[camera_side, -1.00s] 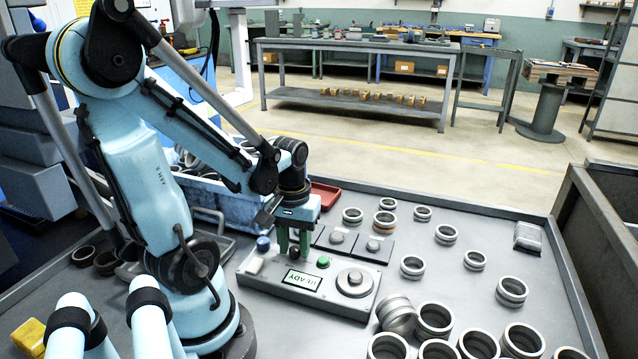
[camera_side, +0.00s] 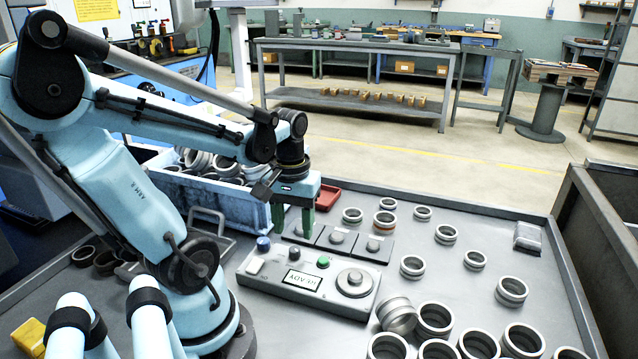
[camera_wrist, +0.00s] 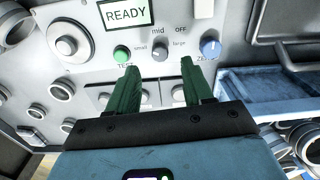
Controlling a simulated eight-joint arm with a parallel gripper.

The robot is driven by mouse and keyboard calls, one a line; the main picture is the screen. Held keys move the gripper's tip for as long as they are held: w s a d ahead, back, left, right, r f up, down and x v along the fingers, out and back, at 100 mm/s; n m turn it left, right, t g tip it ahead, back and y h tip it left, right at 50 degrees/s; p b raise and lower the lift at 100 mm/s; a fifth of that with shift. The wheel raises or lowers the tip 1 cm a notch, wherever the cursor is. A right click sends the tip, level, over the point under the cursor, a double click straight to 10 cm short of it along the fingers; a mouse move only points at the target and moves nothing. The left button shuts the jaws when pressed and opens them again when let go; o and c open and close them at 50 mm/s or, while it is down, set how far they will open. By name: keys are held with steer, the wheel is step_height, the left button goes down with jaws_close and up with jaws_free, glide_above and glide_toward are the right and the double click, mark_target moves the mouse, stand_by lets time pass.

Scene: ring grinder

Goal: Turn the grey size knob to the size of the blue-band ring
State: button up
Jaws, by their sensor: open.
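The grey size knob (camera_wrist: 160,53) is on the control box (camera_wrist: 75,48), between the green button (camera_wrist: 121,54) and the blue knob (camera_wrist: 210,48). Labels small, mid, large and OFF surround it; I cannot tell which its pointer faces. My gripper (camera_wrist: 160,75) is open and empty. In the wrist view the size knob shows between its green fingertips, apart from them. In the side view my gripper (camera_side: 293,218) hangs above the back of the control box (camera_side: 330,303). I cannot make out a blue band on any ring.
The display (camera_side: 302,280) reads READY. A large round dial (camera_side: 355,283) is at the box's right end. Plates with grey pegs (camera_side: 337,238) stand behind the box. An orange-band ring (camera_side: 385,222) and several grey rings are at the right. A blue crate (camera_side: 185,205) of rings is behind.

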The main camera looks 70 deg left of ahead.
mark_target(295, 248)
step_height(295, 248, up, 7)
stand_by(0.5)
steer(key=w+d+f+m+t, duration=0.2)
steer(key=w+d+m+t, duration=0.5)
steer(key=d, duration=0.5)
steer(key=w+m, duration=0.2)
steer(key=m, duration=0.1)
